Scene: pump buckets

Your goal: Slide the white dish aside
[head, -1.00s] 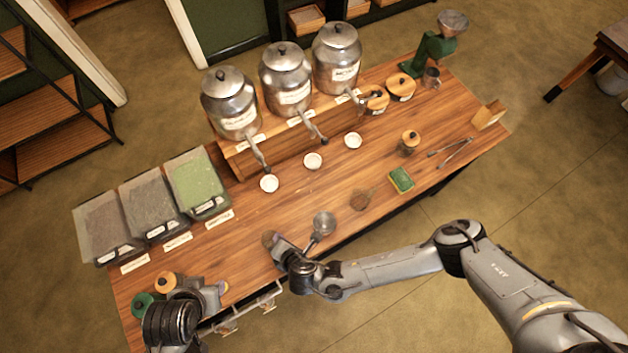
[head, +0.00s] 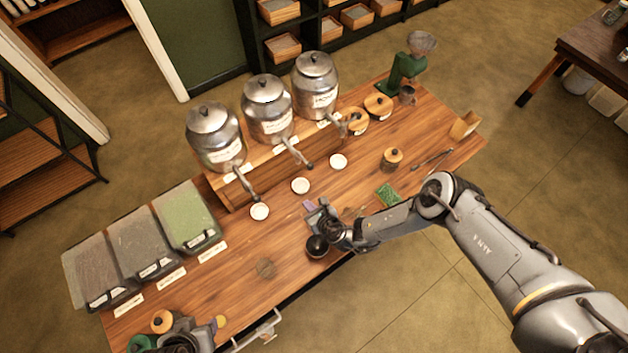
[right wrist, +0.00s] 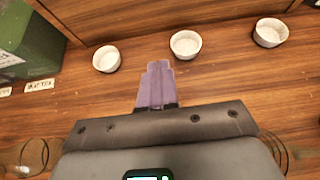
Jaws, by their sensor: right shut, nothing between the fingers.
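Three small white dishes stand in a row on the wooden table: the left dish (head: 260,211), the middle dish (head: 300,186) and the right dish (head: 338,161). In the right wrist view the left dish (right wrist: 107,59), middle dish (right wrist: 186,44) and right dish (right wrist: 270,32) lie beyond the fingers. My right gripper (head: 310,206) is shut and empty, on the table's front side of the middle dish. Its purple fingertips (right wrist: 158,75) point between the left and middle dishes, apart from both. My left gripper (head: 215,324) is partly visible at the lower left; its jaws are unclear.
Several metal urns (head: 268,110) stand on a wooden riser (head: 240,188) behind the dishes, their spouts reaching toward them. Lidded bins (head: 190,218) stand left. A green sponge (head: 387,194) and a wooden-lidded jar (head: 392,158) are to the right. Bare wood surrounds the dishes.

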